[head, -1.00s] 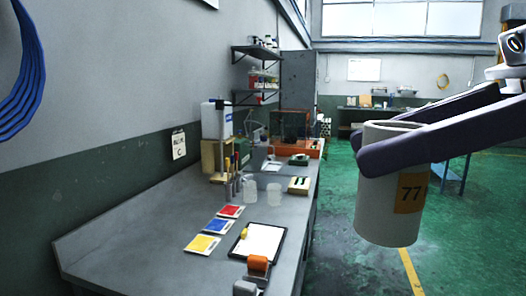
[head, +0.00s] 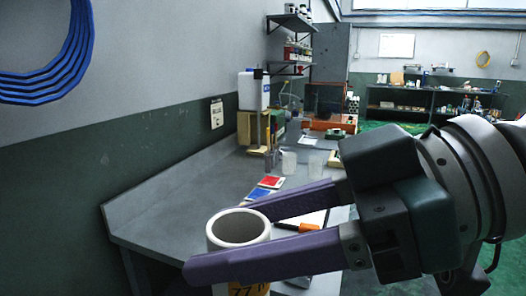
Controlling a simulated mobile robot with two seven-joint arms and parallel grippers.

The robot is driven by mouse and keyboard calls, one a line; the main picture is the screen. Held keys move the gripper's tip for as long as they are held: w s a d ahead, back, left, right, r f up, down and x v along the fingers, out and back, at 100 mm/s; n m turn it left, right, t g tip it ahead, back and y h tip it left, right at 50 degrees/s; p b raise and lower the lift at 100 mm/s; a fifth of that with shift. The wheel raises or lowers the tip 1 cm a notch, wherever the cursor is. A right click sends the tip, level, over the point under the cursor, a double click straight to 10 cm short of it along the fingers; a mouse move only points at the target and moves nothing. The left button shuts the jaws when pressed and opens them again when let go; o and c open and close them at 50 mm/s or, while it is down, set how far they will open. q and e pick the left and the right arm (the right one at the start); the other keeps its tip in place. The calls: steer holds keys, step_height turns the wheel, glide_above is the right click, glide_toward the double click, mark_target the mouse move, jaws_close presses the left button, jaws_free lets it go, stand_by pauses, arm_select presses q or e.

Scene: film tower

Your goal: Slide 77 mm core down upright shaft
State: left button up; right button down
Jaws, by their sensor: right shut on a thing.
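The 77 mm core (head: 238,228) is a pale hollow cylinder with an orange label reading 77. It is in the lower middle of the head view, upright, with its open top showing. My right gripper (head: 228,240) is shut on it, with one purple finger on the near side and the other behind it. The lower part of the core is cut off by the bottom edge of the view. No upright shaft can be made out. My left gripper is not in view.
A grey bench (head: 160,205) runs along the left wall, with red and blue cards (head: 271,182), clear beakers (head: 289,162) and a white jug (head: 253,91) on it. Shelves (head: 289,46) hang above. A dark bench (head: 420,100) stands at the back on the green floor.

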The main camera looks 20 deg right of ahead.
steer(key=s+a+f+n+g+b, duration=0.1)
steer(key=s+a+f, duration=0.1)
steer(key=a+f, duration=0.1)
steer(key=s+a+f+n+g+y, duration=0.1)
steer(key=s+a+f, duration=0.1)
steer(key=a+f, duration=0.2)
steer(key=s+a+f+n+g+b, duration=0.1)
steer(key=s+a+f, duration=0.1)
steer(key=a, duration=0.4)
steer(key=shift+a+f+g+b, duration=0.25)
steer(key=shift+f+g+b, duration=0.1)
steer(key=shift+f, duration=0.55)
step_height(320, 180, down, 5)
steer(key=b, duration=0.4)
steer(key=shift+w+d+f, duration=0.1)
steer(key=shift+f, duration=0.1)
step_height(320, 180, down, 23)
steer(key=b, duration=1.9)
steer(key=shift+r, duration=0.2)
steer(key=shift+c, duration=0.9)
jaws_free()
steer(key=shift+d, duration=0.15)
